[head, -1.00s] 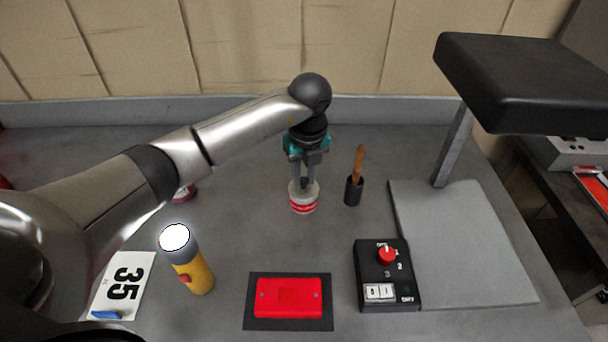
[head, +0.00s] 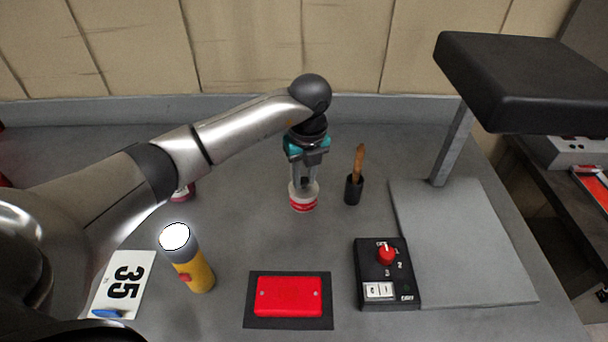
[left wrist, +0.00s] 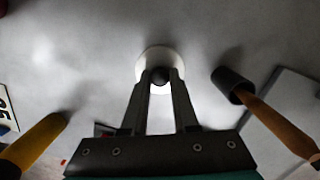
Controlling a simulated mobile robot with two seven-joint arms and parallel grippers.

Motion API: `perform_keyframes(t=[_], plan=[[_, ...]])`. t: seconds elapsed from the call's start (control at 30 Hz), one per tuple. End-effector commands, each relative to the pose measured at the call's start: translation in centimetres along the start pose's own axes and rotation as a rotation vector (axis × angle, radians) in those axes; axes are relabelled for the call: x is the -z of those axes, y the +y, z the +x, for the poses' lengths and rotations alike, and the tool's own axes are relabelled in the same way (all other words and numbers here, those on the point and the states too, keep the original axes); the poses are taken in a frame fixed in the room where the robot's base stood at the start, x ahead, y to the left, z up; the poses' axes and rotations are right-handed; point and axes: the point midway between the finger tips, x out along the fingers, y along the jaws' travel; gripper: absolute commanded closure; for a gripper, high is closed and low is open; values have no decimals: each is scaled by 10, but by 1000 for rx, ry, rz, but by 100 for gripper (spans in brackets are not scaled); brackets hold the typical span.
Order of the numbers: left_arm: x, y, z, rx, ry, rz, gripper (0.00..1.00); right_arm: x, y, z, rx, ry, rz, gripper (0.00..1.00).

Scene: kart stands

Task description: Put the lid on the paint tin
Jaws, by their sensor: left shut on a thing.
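The paint tin (head: 303,205), red with a pale band, stands on the grey bench at the middle, below my left gripper (head: 305,184). My left gripper points straight down and is shut on the small dark knob of the lid. In the left wrist view the lid (left wrist: 145,67) is a pale round disc with the knob between the fingertips (left wrist: 160,76). The lid is over the tin's top; the fingers partly hide it, and I cannot tell whether it is fully seated. My right gripper is not in view.
A yellow torch (head: 194,275), a red box (head: 289,297) and a black switch box (head: 371,255) are in front. A red and white object (head: 184,192) is half hidden behind my arm.

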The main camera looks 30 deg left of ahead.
Motion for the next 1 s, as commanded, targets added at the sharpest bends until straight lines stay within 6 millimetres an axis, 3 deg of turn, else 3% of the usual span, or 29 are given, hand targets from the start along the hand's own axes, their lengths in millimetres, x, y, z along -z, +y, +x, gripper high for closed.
perform_keyframes(t=[0.07,0.1,0.37,0.57,0.83,1.0], plan=[[0,0,0,0,0,0,100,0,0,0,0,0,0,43],[0,0,0,0,0,0,69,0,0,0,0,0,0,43],[0,0,0,0,0,0,40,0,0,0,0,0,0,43],[0,0,0,0,0,0,37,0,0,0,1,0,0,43],[0,0,0,0,0,0,7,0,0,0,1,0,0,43],[0,0,0,0,0,0,7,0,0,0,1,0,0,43]])
